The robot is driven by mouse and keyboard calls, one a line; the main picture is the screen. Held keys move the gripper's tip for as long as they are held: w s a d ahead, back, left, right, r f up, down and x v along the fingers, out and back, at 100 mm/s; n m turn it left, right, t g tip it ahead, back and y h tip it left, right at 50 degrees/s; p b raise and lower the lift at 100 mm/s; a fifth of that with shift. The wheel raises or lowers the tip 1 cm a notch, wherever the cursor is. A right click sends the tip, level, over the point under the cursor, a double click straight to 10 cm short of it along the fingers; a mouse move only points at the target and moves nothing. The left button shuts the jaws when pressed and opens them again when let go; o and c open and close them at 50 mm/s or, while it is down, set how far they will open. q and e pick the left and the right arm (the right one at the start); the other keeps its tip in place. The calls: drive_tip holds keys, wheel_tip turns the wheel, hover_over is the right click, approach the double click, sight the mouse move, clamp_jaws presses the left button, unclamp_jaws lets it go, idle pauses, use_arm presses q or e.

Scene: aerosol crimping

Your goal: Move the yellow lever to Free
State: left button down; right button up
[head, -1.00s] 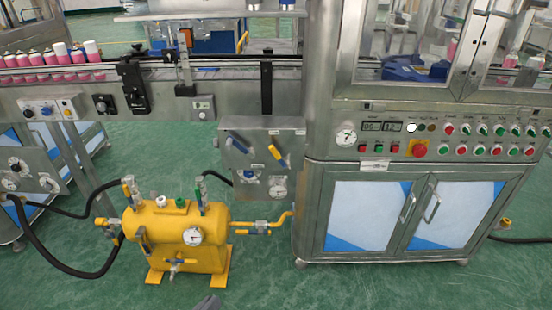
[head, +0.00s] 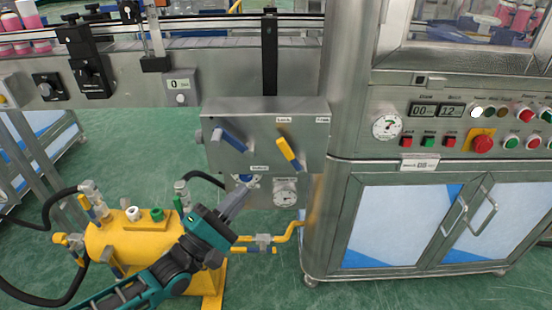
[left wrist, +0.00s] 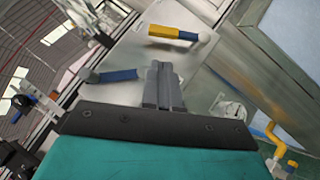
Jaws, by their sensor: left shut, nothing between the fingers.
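The yellow lever (head: 289,150) is on the face of a grey metal box (head: 264,108). My right gripper is out of view.
A gauge (head: 286,198) is on the panel below the box, close to my left gripper. A yellow tank (head: 115,240) with hoses stands behind my left arm. A steel cabinet (head: 425,225) stands to the right. The conveyor (head: 215,45) runs above.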

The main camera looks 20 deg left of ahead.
sight(269, 161)
use_arm(q)
drive_tip(key=b+x, duration=0.1)
drive_tip(key=x, duration=0.9)
drive_tip(key=shift+w+r, duration=0.1)
drive_tip(key=shift+r, duration=0.1)
